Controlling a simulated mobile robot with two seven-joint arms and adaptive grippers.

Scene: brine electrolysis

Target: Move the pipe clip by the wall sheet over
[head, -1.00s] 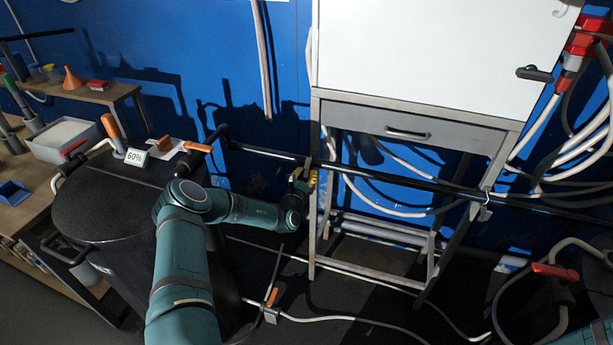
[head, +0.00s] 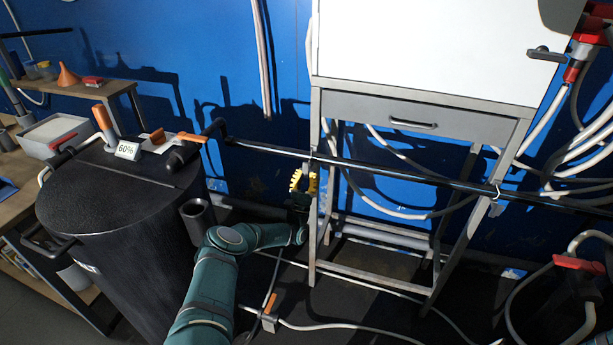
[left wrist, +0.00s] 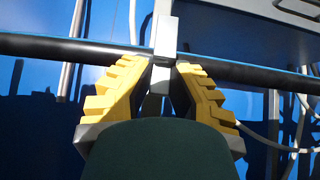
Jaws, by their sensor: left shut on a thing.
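A black pipe (head: 400,174) runs across in front of the blue wall and the metal stand. My left gripper (head: 304,180), with yellow fingers, is just below the pipe, beside the stand's left front leg. In the left wrist view the gripper (left wrist: 160,85) is shut on the lower part of a grey pipe clip (left wrist: 166,35). The clip's upper part lies over the pipe (left wrist: 235,72). Another pale clip (head: 495,192) hangs on the pipe farther right, by the stand's right leg. My right gripper is not in view.
A white cabinet (head: 430,45) on a grey stand with a drawer (head: 405,117) is close to the right of my gripper. A black drum (head: 115,235) stands left. Cables loop at the right, and a hose (head: 340,326) lies on the floor.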

